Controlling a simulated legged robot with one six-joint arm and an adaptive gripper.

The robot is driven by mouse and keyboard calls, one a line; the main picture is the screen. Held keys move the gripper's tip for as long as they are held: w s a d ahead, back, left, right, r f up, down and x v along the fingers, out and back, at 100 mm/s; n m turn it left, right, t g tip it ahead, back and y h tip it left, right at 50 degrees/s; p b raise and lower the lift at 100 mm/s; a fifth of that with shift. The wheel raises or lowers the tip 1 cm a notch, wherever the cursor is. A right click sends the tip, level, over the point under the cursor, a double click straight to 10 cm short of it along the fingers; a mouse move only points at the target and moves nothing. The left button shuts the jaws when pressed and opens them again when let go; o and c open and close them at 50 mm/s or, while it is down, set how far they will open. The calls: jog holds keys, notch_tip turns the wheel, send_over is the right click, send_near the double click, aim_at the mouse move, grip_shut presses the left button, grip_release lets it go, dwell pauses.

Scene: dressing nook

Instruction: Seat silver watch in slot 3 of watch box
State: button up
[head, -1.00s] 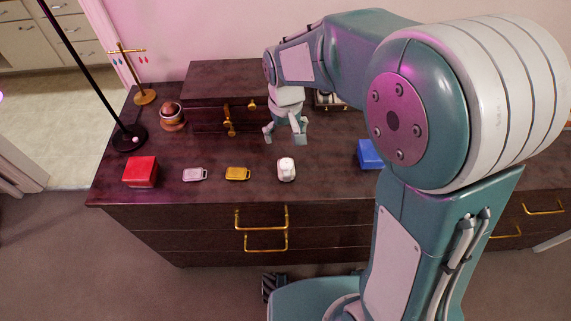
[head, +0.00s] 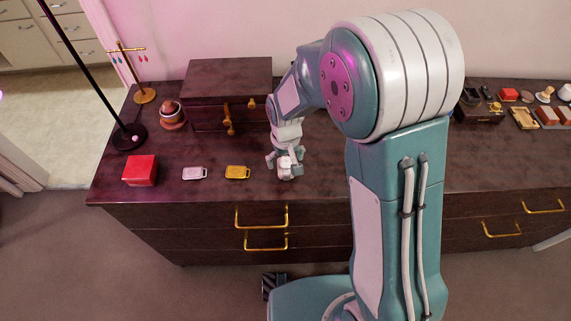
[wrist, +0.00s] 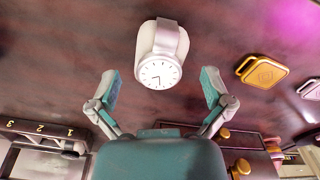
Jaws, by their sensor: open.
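The silver watch (wrist: 165,45) has a white round dial and a pale strap around a white cushion, and lies on the dresser top. In the head view the watch (head: 286,174) is partly hidden by my gripper (head: 285,162). In the wrist view my gripper (wrist: 163,88) is open, with one finger on each side and the watch just beyond the fingertips, between their lines; I see no grip on it. The watch box (wrist: 40,132) shows at the lower left of the wrist view, with slot numbers 1, 2 and 3 on its rim. My arm hides it in the head view.
A gold tag (head: 237,173), a silver tag (head: 194,174) and a red box (head: 141,170) lie left of the watch. A dark chest (head: 228,85) stands behind, with a lamp (head: 129,137) at left. Trays of small items (head: 522,118) are at far right.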

jog(key=shift+c, duration=0.3)
jog(key=c, duration=1.3)
